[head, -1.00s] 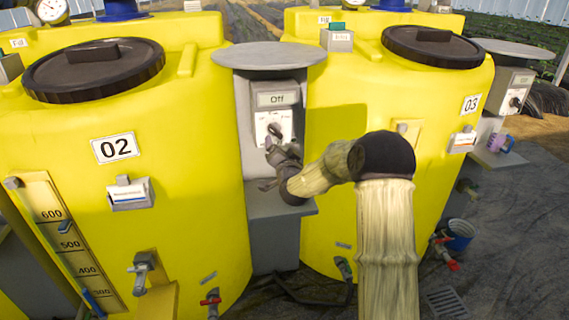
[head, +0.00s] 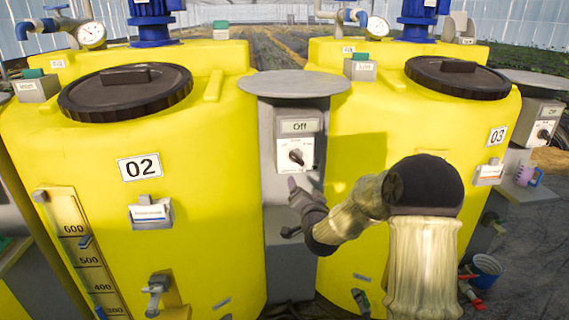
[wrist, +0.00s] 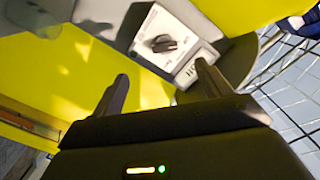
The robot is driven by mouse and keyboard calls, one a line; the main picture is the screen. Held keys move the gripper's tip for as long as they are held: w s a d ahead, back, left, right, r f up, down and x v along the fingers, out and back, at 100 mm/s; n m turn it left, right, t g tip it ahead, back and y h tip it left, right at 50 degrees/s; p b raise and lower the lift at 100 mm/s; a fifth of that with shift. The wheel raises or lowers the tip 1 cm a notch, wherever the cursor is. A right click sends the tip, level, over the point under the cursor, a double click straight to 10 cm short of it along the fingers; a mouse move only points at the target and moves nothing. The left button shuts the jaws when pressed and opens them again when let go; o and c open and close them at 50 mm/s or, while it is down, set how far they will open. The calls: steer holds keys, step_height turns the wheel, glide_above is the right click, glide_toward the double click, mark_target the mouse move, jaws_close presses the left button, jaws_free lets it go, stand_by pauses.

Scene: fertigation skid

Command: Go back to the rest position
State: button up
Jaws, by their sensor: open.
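My gripper (head: 291,208) is in front of the grey control post between the two yellow tanks, below its switch box. In the wrist view my gripper (wrist: 160,90) has its two fingers apart with nothing between them. The switch box has a black rotary knob (head: 296,156) on a white plate and a display (head: 300,126) reading "Off". The knob also shows in the wrist view (wrist: 160,44), beyond the fingertips and apart from them. The display's text is tilted there.
Yellow tank 02 (head: 70,180) stands left and yellow tank 03 (head: 380,130) right, close on both sides of my arm. A round grey cover (head: 294,84) juts out above the switch box. A blue bucket (head: 487,268) and a purple mug (head: 528,176) are at the right.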

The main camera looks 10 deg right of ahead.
steer(key=s+f+n+g, duration=0.3)
steer(key=s+g, duration=0.2)
steer(key=s, duration=0.6)
steer(key=s+f+n+g, duration=0.2)
steer(key=s+f+g, duration=0.25)
steer(key=s, duration=0.65)
steer(key=s+f+n+g, duration=0.25)
steer(key=s+g, duration=0.25)
steer(key=s, duration=0.6)
steer(key=w+p+v, duration=0.1)
steer(key=p+v, duration=0.8)
steer(key=w+r+p+v, duration=0.1)
steer(key=w+p+v, duration=0.1)
steer(key=p+v, duration=0.7)
steer(key=shift+w+r+n+p, duration=0.2)
steer(key=shift+w+n+p, duration=0.05)
steer(key=shift+n+p, duration=0.15)
